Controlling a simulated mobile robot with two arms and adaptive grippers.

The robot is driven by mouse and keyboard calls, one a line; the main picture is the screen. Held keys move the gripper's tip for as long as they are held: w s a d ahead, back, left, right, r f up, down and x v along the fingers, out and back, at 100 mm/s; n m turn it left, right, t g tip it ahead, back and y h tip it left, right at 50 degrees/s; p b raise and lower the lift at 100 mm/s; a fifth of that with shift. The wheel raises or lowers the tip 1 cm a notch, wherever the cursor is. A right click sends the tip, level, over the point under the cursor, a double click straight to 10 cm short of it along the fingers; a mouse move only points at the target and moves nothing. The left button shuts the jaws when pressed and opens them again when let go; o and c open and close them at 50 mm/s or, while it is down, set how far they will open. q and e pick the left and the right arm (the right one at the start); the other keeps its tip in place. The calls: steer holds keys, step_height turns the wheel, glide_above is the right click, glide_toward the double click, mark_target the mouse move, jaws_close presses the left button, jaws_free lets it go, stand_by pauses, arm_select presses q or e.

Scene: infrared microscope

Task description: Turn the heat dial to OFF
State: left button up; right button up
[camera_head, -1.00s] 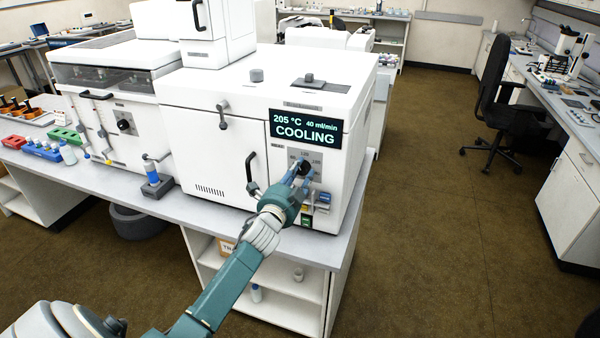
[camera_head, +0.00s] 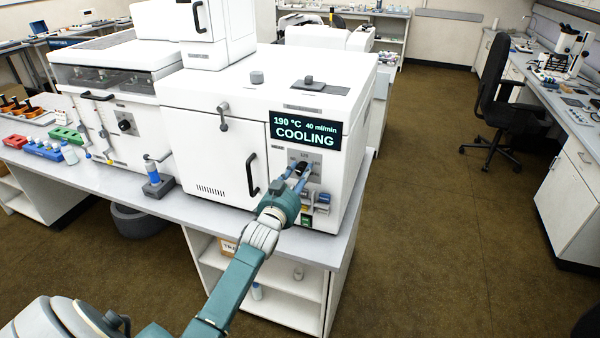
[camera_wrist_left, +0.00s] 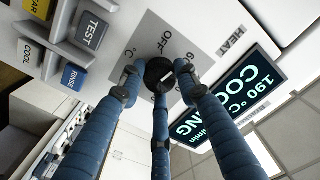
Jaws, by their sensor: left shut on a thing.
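The black heat dial (camera_head: 302,168) is on the front panel of the white instrument (camera_head: 215,150), under its display (camera_head: 305,130). The display reads 190 °C, 40 ml/min, COOLING. My right gripper is not in view.
Buttons marked TEST (camera_wrist_left: 91,30), COOL (camera_wrist_left: 28,52) and RINSE (camera_wrist_left: 72,76) sit close beside the dial plate. A black door handle (camera_head: 252,174) stands out left of my gripper.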

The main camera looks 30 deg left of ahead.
arm_select(q)
steer(key=n, duration=0.4)
steer(key=shift+f+n+p, duration=0.15)
steer(key=shift+n+p, duration=0.15)
steer(key=shift+p, duration=0.1)
steer(key=shift+n, duration=1.9)
steer(key=o, duration=1.1)
steer(key=shift+o, duration=0.2)
steer(key=shift+s, duration=0.15)
steer(key=v, duration=1.2)
